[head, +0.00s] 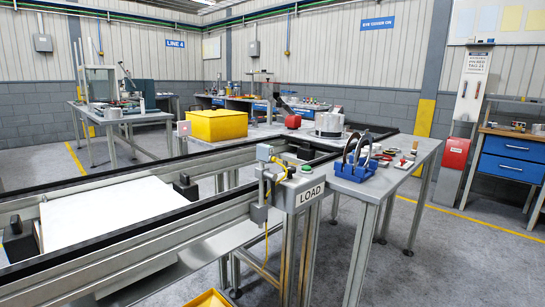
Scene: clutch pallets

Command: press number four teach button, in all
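No button marked number four or "teach" can be made out in the head view. A grey control box (300,187) labelled LOAD stands at the near side of the conveyor, with a green button (307,169) on top. A small pale box with a reddish spot (184,128) stands beyond the conveyor. Small red, green and pale items (403,163) lie on the right-hand bench, too small to identify. My gripper does not show in the view.
A conveyor frame (110,250) with a white plate (110,211) crosses the left and middle. A grey bench (365,188) holds a blue rack (355,171) with dark rings. A yellow bin (216,124) stands behind. Grey floor (440,260) is clear at right.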

